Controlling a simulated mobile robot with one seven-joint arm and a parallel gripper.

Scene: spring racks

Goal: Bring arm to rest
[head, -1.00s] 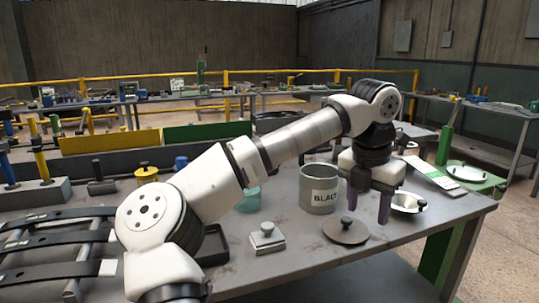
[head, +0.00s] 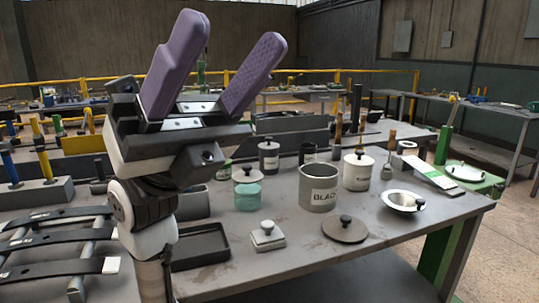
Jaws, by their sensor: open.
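My gripper (head: 215,65) is large in the head view, at the left and close to the camera. Its two purple fingers point up and to the right, spread apart with nothing between them. My arm is folded below it and hides part of the table's left side. The grey table (head: 285,275) stands below and to the right of the gripper, and the gripper touches nothing on it.
On the table are a grey pot marked BLAC (head: 320,190), a flat lid with a knob (head: 345,229), a small knobbed block (head: 267,236), a teal jar (head: 248,196), a white lidded pot (head: 358,170), a shallow bowl (head: 402,201) and a black tray (head: 200,247). Black strips on a rack (head: 60,240) lie at left.

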